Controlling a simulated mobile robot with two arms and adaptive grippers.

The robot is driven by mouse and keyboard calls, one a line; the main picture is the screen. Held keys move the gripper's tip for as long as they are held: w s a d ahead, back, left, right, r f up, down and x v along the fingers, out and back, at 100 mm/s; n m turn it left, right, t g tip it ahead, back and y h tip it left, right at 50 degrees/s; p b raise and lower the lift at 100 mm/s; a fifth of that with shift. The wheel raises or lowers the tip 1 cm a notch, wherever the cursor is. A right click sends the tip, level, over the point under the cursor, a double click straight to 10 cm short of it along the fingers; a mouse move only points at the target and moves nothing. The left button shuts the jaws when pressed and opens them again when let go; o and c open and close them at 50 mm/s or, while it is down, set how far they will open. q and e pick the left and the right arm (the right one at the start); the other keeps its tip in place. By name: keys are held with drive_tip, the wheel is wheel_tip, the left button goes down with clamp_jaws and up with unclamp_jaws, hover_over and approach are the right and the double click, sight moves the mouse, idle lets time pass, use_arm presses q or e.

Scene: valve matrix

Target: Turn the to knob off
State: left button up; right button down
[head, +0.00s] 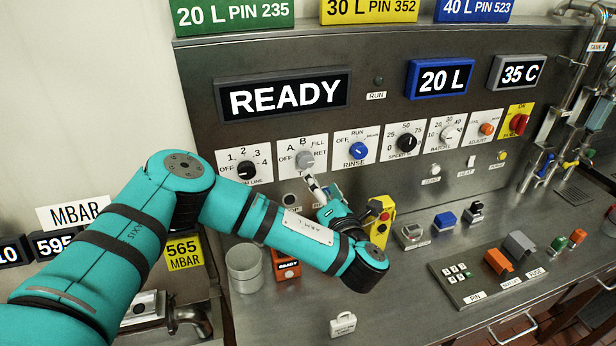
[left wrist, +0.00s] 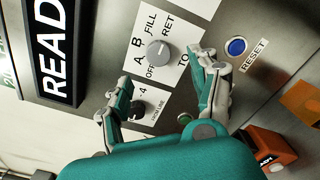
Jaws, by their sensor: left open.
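The TO knob (head: 304,160) is a grey round dial on a white plate marked OFF, A, B, FILL and RET, on the upright steel panel. It also shows in the left wrist view (left wrist: 158,51), beside the letters TO. I cannot tell for sure which mark it points at. My left gripper (head: 322,190) is just below the knob in the head view. In the left wrist view its fingers (left wrist: 158,90) are spread wide and empty, with the knob beyond the gap between them and apart from both. My right gripper is in neither view.
A black knob (head: 244,167) sits left of the TO knob and a blue RINSE knob (head: 358,151) right of it. A blue RESET button (left wrist: 235,47) is close to one finger. Below stand a metal cup (head: 244,270) and a yellow box with a red button (head: 378,222).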

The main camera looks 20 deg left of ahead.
sight(307, 163)
use_arm(q)
drive_tip(key=p+x, duration=0.2)
drive_tip(key=x, duration=0.6)
drive_tip(key=shift+w+a+r, duration=0.1)
drive_tip(key=shift+a+r, duration=0.05)
drive_tip(key=shift+a, duration=0.1)
drive_tip(key=shift+w+a, duration=0.2)
drive_tip(key=shift+w, duration=0.1)
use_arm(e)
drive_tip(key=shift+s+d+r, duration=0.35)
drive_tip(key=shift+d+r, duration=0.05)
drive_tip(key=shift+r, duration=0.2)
use_arm(q)
drive_tip(key=shift+c, duration=0.4)
drive_tip(key=c, duration=1.1)
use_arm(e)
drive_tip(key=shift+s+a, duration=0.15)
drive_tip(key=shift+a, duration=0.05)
